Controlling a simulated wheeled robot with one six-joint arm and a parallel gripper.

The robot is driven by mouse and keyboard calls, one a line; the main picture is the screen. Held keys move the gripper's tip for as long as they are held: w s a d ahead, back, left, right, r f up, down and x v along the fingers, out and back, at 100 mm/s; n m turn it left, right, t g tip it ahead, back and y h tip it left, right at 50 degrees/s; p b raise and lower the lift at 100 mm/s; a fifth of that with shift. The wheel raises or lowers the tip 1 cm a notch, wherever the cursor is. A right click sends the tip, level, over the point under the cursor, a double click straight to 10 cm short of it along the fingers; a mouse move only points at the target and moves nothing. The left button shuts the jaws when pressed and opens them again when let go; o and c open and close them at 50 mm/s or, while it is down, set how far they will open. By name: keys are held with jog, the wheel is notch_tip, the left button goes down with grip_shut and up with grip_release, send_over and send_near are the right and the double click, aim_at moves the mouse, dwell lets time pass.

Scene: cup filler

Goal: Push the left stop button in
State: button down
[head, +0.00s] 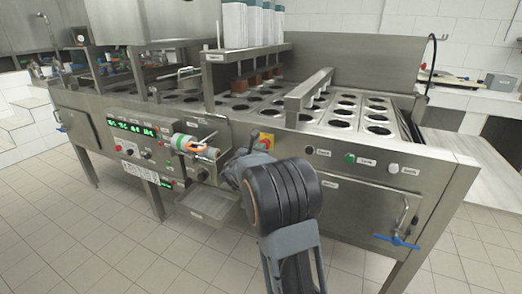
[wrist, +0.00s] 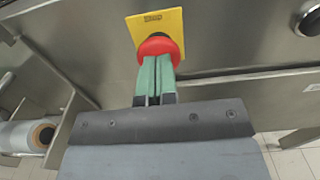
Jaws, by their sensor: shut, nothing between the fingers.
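A red stop button (wrist: 160,47) sits on a yellow plate (wrist: 158,23) marked Stop on the machine's steel front. In the head view the yellow plate (head: 268,139) shows just beyond my arm, on the front panel right of the control panel, with its button partly hidden. My gripper (wrist: 156,60) is shut and empty, its green fingers side by side. The fingertips overlap the lower part of the red button in the wrist view; I cannot tell how hard they press or whether the button is in. In the head view my wrist hides most of the gripper.
A small steel tray (head: 208,203) juts out below. Push buttons (head: 349,158) and a blue-handled valve (head: 396,241) are to the right.

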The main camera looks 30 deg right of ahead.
jog(key=v, duration=1.4)
jog(key=shift+p, duration=0.4)
jog(key=shift+w, duration=0.1)
jog(key=s+r+m+g+y+p, duration=0.4)
jog(key=s+r+m+g+p, duration=0.3)
jog(key=s+m+p, duration=0.45)
jog(key=s+a+r+m+y+p, duration=0.7)
jog(key=s+a+m+y+p, duration=0.2)
jog(key=a+m, duration=0.3)
jog(key=shift+r+m+t+y+p, duration=0.3)
jog(key=shift+m+t+y+p, duration=0.1)
jog(key=shift+y+p, duration=0.45)
jog(key=shift+s+a, duration=0.1)
